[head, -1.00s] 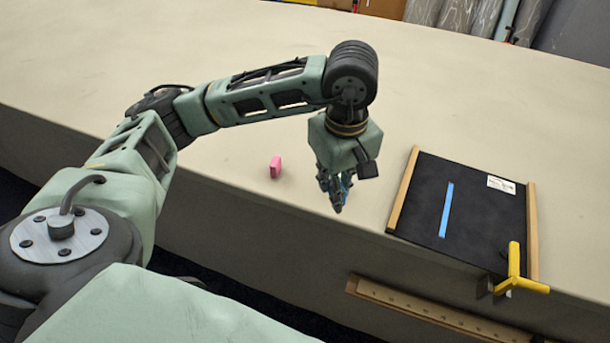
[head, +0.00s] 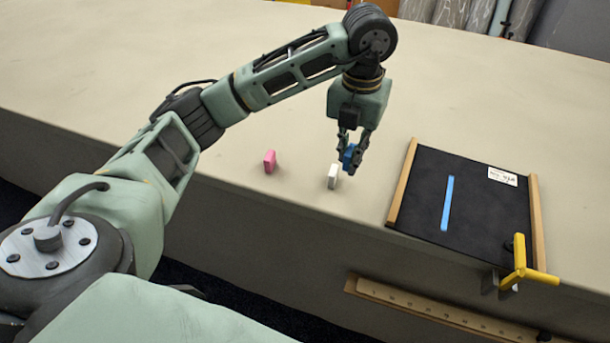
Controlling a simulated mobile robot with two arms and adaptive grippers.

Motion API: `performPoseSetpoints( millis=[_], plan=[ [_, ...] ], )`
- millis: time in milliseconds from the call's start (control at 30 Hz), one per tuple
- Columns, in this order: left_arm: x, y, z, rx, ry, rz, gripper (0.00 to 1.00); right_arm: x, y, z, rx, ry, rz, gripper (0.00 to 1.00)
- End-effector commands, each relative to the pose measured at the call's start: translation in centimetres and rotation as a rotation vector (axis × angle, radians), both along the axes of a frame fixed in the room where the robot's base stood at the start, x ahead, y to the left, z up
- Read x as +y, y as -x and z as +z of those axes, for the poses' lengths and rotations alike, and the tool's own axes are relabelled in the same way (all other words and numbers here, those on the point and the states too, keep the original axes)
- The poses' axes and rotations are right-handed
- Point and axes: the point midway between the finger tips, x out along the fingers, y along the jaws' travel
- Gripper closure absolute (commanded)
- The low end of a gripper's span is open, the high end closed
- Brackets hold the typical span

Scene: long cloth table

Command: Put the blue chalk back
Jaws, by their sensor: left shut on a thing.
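The blue chalk (head: 348,155) is a small blue block held between the fingers of my left gripper (head: 350,165). The fingers partly cover it. The gripper points down over the table near its front edge, just above and behind a white block (head: 333,176); I cannot tell the exact gap. To the right lies a black board (head: 480,215) with wooden side strips, a blue stripe (head: 447,203) and a white label (head: 502,176). The gripper and chalk are left of this board. My right gripper is not in view.
A pink block (head: 269,161) stands left of the white one. A yellow clamp-like piece (head: 522,265) sits at the board's front right corner. A wooden ruler-like strip (head: 430,312) is on the table's front side. The table (head: 200,60) behind is clear.

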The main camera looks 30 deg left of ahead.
Motion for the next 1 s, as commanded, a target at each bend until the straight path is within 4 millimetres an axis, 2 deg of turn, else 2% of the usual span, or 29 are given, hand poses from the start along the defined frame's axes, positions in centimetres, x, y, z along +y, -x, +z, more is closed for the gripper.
performPoseSetpoints(
  millis=[167,500,633,867,1000],
  plan=[
    [1.0,-0.3,-0.5,0.004,0.0,0.078,1.0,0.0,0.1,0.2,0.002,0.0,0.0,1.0],
    [8.4,-0.7,-4.7,0.006,-0.002,0.08,1.0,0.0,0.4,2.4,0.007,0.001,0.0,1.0],
    [10.5,-0.9,-6.1,0.005,-0.001,0.077,1.0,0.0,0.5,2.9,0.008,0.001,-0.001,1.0],
    [11.7,-1.0,-7.5,0.003,0.0,0.072,1.0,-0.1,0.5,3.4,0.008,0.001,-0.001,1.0],
    [11.7,-1.0,-9.6,0.005,0.0,0.073,1.0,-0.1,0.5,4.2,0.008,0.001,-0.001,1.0]
  ],
)
